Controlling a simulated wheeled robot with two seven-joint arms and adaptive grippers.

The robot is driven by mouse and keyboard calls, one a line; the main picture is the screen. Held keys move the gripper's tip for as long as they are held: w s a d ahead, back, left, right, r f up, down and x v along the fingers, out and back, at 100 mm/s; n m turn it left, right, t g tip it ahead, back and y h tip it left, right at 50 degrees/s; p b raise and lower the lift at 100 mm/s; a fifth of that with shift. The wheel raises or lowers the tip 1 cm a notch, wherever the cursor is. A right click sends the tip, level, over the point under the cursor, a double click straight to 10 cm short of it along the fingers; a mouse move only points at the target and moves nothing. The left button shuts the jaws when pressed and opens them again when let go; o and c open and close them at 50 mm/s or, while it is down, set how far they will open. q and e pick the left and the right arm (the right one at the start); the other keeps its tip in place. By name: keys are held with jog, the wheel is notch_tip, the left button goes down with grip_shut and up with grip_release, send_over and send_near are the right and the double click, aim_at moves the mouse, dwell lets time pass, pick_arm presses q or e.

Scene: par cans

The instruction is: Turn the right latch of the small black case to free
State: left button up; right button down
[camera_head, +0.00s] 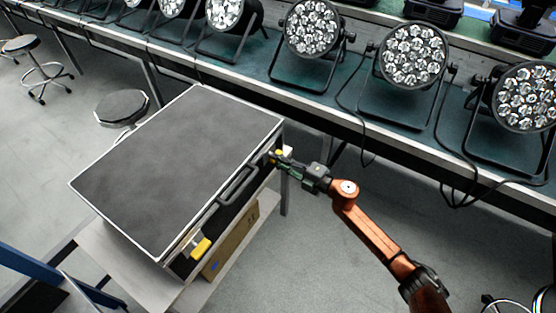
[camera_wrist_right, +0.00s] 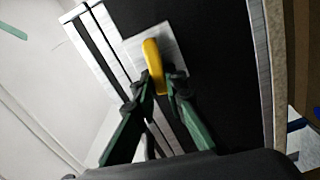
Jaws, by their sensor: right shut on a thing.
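The small black case (camera_head: 180,165) lies shut on a small pale table, with silver edges and a handle (camera_head: 236,185) on its front side. Its right latch (camera_head: 275,157) is yellow and mostly hidden by my right gripper (camera_head: 281,160) in the head view. In the right wrist view the yellow latch (camera_wrist_right: 152,52) stands out from a silver plate (camera_wrist_right: 172,45), slightly tilted. There my right gripper (camera_wrist_right: 162,80) has its green fingers closed around the latch's lower part. The left latch (camera_head: 200,248), also yellow, sits near the case's near corner. My left gripper is not in view.
A long bench (camera_head: 330,105) with several stage lights (camera_head: 411,53) runs behind the case. Stools (camera_head: 122,107) stand at the left.

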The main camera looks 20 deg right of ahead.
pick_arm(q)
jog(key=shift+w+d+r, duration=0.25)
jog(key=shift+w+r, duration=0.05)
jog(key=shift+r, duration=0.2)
pick_arm(e)
jog(key=shift+f+n, duration=0.2)
jog(key=shift+n, duration=0.8)
jog(key=c, duration=2)
grip_release()
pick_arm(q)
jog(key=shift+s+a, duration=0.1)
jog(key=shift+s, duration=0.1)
pick_arm(e)
jog(key=shift+o, duration=0.2)
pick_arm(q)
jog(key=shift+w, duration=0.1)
pick_arm(e)
jog(key=v, duration=1.2)
